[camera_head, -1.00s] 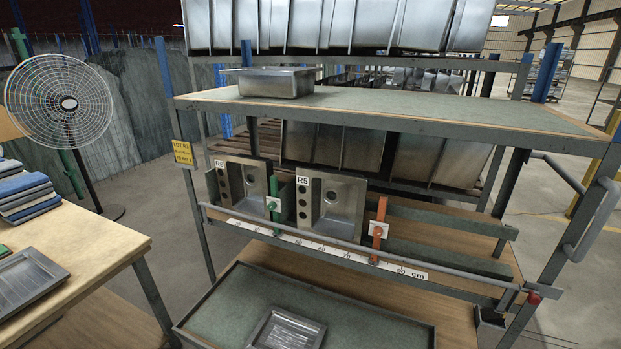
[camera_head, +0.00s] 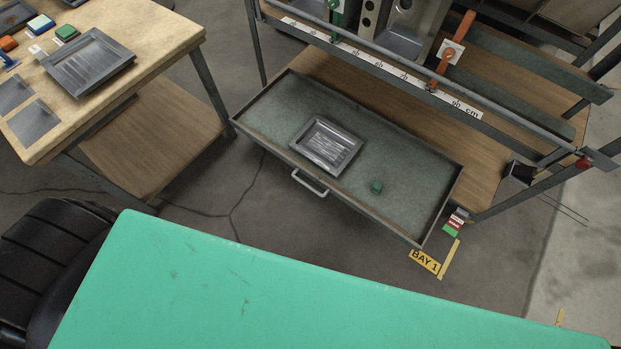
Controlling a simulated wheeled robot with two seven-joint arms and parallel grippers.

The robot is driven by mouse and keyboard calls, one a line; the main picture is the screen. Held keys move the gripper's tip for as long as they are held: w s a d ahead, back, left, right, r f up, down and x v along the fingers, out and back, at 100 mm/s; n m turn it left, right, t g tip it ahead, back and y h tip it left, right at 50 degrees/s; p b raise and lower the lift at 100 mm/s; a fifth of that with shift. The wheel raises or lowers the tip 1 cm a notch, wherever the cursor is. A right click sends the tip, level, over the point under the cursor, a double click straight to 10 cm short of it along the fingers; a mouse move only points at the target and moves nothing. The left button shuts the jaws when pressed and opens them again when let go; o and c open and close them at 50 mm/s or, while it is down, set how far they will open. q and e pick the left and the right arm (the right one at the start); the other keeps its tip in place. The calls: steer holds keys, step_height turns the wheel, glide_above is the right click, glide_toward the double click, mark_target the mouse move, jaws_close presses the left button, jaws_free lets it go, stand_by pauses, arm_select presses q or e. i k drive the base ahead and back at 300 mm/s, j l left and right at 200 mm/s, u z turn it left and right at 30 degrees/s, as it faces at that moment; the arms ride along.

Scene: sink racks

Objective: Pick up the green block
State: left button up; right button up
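A small green block (camera_head: 376,186) lies on the grey-green floor of a pulled-out drawer (camera_head: 262,121) under the rack. It is right of a shallow metal tray (camera_head: 306,157) that sits in the same drawer, with a gap between them. Neither of my grippers is in view.
The drawer has raised edges and a front handle (camera_head: 310,184). A wooden table (camera_head: 150,62) at the upper left holds another metal tray (camera_head: 120,67) and small coloured items, one green-topped (camera_head: 67,33). A rail with an orange clamp (camera_head: 455,50) runs above the drawer.

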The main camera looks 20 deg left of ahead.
mark_target(376, 188)
steer(key=k+l, duration=0.15)
steer(key=k, duration=0.3)
steer(key=k+l, duration=0.15)
steer(key=k, duration=0.3)
